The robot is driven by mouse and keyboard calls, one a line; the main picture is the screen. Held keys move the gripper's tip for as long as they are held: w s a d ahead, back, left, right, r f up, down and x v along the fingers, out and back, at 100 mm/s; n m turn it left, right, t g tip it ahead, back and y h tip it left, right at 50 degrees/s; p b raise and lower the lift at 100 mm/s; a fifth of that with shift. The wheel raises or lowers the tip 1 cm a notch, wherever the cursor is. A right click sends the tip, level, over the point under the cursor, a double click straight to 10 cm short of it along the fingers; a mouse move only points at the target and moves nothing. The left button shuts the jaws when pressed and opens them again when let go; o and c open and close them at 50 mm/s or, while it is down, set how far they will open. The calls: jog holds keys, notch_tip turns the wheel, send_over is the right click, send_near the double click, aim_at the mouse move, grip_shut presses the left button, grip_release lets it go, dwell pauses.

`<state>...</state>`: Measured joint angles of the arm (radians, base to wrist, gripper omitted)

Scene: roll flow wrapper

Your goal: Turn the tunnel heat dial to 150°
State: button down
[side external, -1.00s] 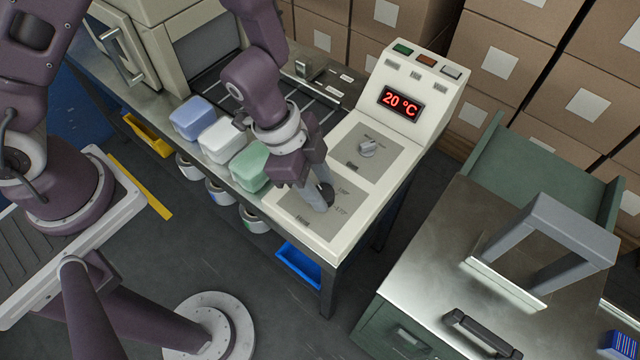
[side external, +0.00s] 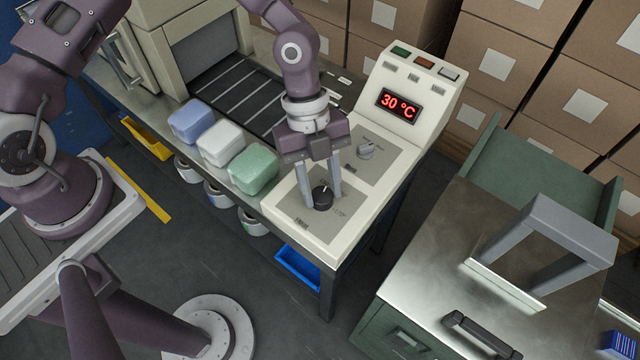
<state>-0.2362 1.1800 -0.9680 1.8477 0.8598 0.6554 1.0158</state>
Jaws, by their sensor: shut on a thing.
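The tunnel heat dial is a round black knob (side external: 322,198) on the near grey plate of the cream control panel. My gripper (side external: 321,200) points down over it, with one finger on each side, shut on the knob. The red display (side external: 399,105) on the panel's raised back reads 30 °C. The plate's printed scale is partly hidden by the fingers and the knob.
A grey selector knob (side external: 365,151) sits on the panel's other plate, close behind my gripper. Blue, white and green packs (side external: 254,168) stand left of the panel. A steel-topped cabinet with a grey handle frame (side external: 548,240) stands at right.

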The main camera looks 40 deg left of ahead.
jog(key=m, duration=0.2)
jog(key=m+g+y, duration=0.1)
jog(key=m, duration=0.1)
jog(key=shift+w+f+m, duration=0.1)
jog(key=shift+w+m, duration=0.05)
jog(key=shift+m, duration=0.15)
jog(key=shift+m+g+y, duration=0.4)
jog(key=shift+m+y, duration=0.5)
jog(key=shift+m, duration=1.1)
jog(key=c, duration=0.9)
grip_release()
jog(key=shift+d, duration=0.1)
jog(key=v, duration=0.7)
jog(key=shift+w, duration=0.1)
